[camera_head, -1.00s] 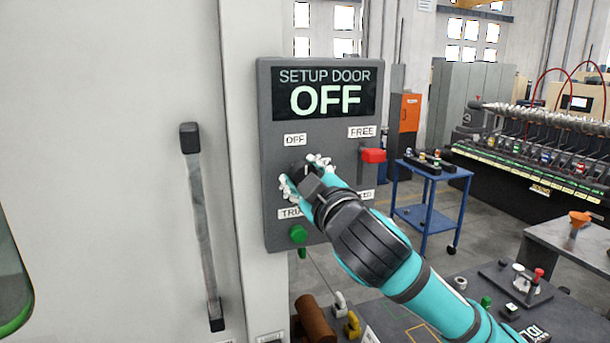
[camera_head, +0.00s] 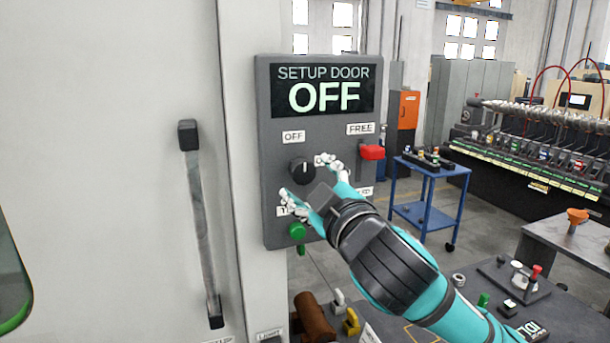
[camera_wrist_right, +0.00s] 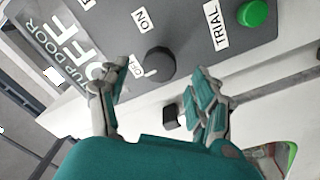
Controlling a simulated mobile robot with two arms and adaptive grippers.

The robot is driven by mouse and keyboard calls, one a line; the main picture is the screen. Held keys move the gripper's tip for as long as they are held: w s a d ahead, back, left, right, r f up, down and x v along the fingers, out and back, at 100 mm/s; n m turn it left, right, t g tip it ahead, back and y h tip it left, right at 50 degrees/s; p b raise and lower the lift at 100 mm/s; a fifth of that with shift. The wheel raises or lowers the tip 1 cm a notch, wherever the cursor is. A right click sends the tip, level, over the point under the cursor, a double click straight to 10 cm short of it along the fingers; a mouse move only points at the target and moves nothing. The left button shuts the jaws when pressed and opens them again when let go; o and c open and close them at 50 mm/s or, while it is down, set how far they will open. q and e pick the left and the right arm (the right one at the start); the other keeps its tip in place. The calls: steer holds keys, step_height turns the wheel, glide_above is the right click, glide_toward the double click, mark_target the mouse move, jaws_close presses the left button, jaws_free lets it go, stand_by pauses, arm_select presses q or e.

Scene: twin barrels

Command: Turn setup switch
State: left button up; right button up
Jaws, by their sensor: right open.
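The setup switch is a round black knob (camera_head: 303,170) on a grey control panel (camera_head: 275,195). Its white pointer mark points up, towards the OFF label (camera_head: 293,137). The panel's display (camera_head: 322,91) reads SETUP DOOR OFF. My right gripper (camera_head: 308,176) is open in front of the panel, just below and right of the knob, its fingers spread. In the right wrist view the knob (camera_wrist_right: 160,63) shows between and beyond the two open fingers, apart from them, near labels ON and TRIAL. My left gripper is not in view.
A red lever (camera_head: 372,152) juts out at the panel's right under a FREE label. A green button (camera_head: 297,230) sits at the panel's lower left. A long door handle (camera_head: 202,225) stands to the left. A blue cart (camera_head: 428,190) stands behind at the right.

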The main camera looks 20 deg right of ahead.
steer(key=s, duration=0.3)
steer(key=shift+f, duration=0.1)
